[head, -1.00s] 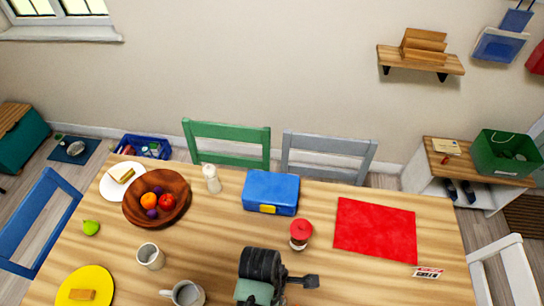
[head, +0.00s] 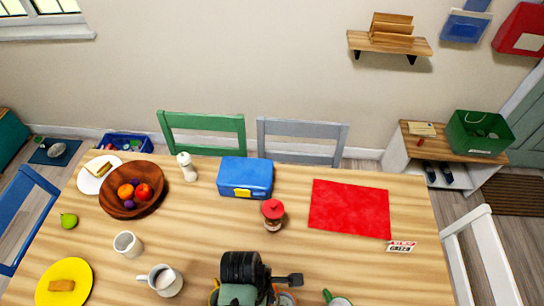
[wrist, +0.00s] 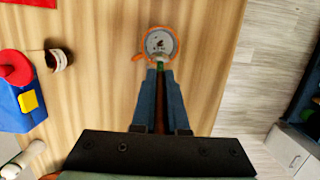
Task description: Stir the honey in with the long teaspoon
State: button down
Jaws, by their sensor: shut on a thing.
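My gripper (wrist: 160,74) points down at an orange-rimmed mug (wrist: 174,34) in the wrist view. The mug's inside looks greyish with dark specks. In the head view the mug (head: 286,298) is partly cut off at the bottom edge beside my gripper (head: 296,281). No honey can be made out for sure.
A red-lidded jar (head: 273,215) and blue lunch box (head: 245,178) stand behind the mug. A green-handled mug (head: 340,301) is to its right, white mugs (head: 165,281) to the left. A red mat (head: 350,208) lies at right. Bare table lies between them.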

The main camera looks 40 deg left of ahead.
notch_tip(320, 180, down, 11)
jog(key=d+b, duration=0.1)
jog(key=b, duration=0.5)
jog(key=shift+w+r, duration=0.2)
jog(key=shift+w, duration=0.2)
jog(key=shift+s, duration=0.1)
dwell(0.4)
